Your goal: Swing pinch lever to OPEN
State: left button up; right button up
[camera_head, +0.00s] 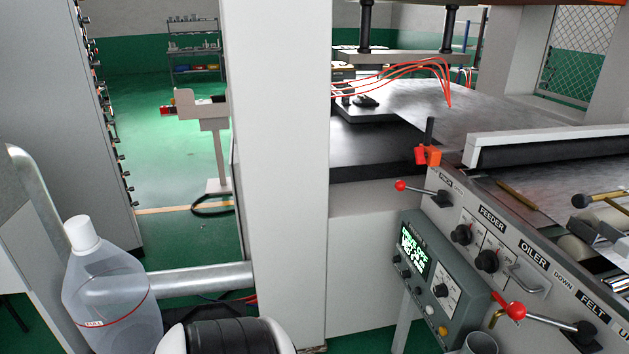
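The pinch lever (420,191) is at the upper left end of the grey machine panel. It is a thin rod with a red ball at its left end and a dark pivot on the panel. The rod points left and slightly up from the pivot. A small label above it appears to read PINCH; the finer lettering by it is too small to read. Nothing is touching the lever. Neither of my grippers shows in the head view.
A second red-ball lever (545,319) is lower right on the panel (560,288), near FELT. Black knobs sit under FEEDER. A control box with a green screen (415,248) stands below the pinch lever. A white pillar (278,150) and clear bottle (108,292) are left.

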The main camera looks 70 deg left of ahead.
aim_at(442, 195)
jog(key=u, duration=1.65)
